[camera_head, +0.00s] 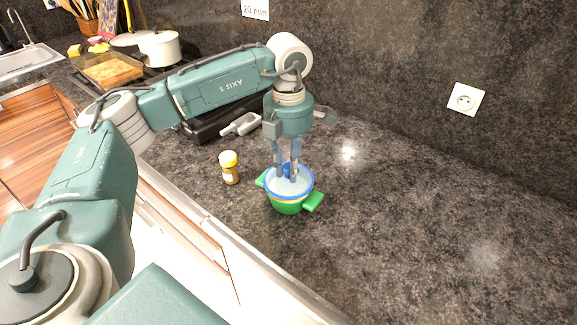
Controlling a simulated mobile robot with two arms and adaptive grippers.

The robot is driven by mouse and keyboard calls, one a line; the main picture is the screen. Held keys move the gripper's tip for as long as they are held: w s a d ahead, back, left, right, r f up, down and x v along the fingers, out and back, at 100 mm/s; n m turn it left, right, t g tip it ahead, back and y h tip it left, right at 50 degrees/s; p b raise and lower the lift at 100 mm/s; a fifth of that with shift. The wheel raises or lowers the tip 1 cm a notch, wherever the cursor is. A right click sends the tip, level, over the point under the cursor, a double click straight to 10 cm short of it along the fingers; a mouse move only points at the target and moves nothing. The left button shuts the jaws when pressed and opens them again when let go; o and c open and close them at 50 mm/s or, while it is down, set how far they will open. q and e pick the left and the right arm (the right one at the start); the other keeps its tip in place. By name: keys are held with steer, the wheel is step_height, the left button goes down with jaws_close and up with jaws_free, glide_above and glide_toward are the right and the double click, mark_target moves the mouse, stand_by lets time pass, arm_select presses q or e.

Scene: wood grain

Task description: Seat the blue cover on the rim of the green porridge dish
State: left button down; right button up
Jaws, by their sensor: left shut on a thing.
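The green porridge dish (287,208) stands on the dark counter near the middle of the camera_head view, with a handle on each side. The blue cover (308,189) is over the dish's opening, its blue edge close to the dish's yellowish rim. I cannot tell whether it rests fully on the rim. My left gripper (287,176) points straight down from above and is shut on the cover near its middle; the fingers hide the part they hold. My right gripper is not in view.
Behind are a white-handled tool (241,124) and a dark tray. A white pot (160,48) and a wooden board (110,71) are at the back left. The counter to the right is clear.

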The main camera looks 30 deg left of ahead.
arm_select(q)
steer(key=shift+f+b, duration=0.6)
steer(key=shift+f, duration=0.3)
steer(key=c, duration=1.5)
jaws_free()
steer(key=shift+o, duration=0.2)
step_height(320, 180, up, 12)
